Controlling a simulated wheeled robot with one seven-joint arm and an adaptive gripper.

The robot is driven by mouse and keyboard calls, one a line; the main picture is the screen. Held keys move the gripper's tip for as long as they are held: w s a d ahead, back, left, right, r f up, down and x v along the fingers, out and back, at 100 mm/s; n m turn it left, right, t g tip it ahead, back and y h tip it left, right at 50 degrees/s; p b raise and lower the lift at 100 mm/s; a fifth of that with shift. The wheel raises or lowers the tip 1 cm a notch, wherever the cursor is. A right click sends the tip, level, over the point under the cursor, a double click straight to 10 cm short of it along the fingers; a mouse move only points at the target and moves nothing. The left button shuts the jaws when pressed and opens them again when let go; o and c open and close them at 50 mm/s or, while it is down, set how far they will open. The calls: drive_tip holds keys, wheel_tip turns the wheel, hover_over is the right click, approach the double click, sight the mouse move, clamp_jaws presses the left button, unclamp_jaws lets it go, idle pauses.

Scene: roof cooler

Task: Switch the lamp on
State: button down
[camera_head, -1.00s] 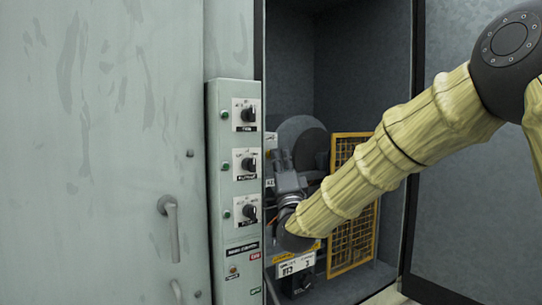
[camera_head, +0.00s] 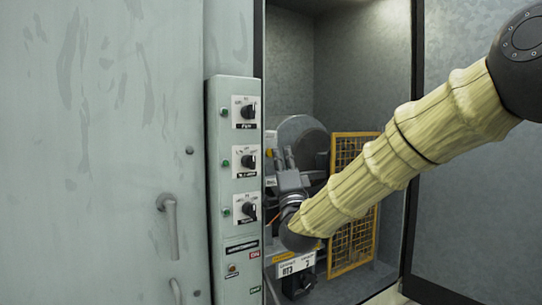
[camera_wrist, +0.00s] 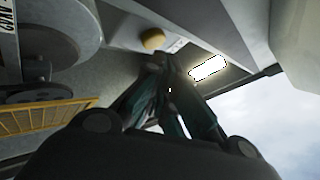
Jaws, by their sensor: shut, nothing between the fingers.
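The lamp (camera_wrist: 208,68) is a white rectangular panel on the ceiling of the cabinet, glowing bright in the wrist view. It is out of sight in the head view, where the cabinet interior (camera_head: 345,70) looks lit. A round yellow-brown knob (camera_wrist: 153,39) is on the ceiling to the left of the lamp. My gripper (camera_wrist: 160,62) is shut and empty, pointing up; its fingertips show just below the knob, and I cannot tell whether they touch it. In the head view my gripper (camera_head: 284,160) is inside the cabinet opening, just right of the switch panel.
The grey switch panel (camera_head: 214,180) carries several rotary switches and green lights. A yellow mesh guard (camera_head: 355,225) and round grey housing (camera_head: 303,130) stand inside the cabinet. A closed door with a handle (camera_head: 170,225) is at left. The cabinet frame edges border my arm.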

drive_tip(key=shift+s+d+b, duration=0.7)
drive_tip(key=shift+s+d, duration=0.2)
drive_tip(key=shift+s, duration=0.3)
drive_tip(key=shift+s+d+b, duration=0.65)
drive_tip(key=shift+s+d, duration=0.2)
drive_tip(key=shift+s, duration=0.35)
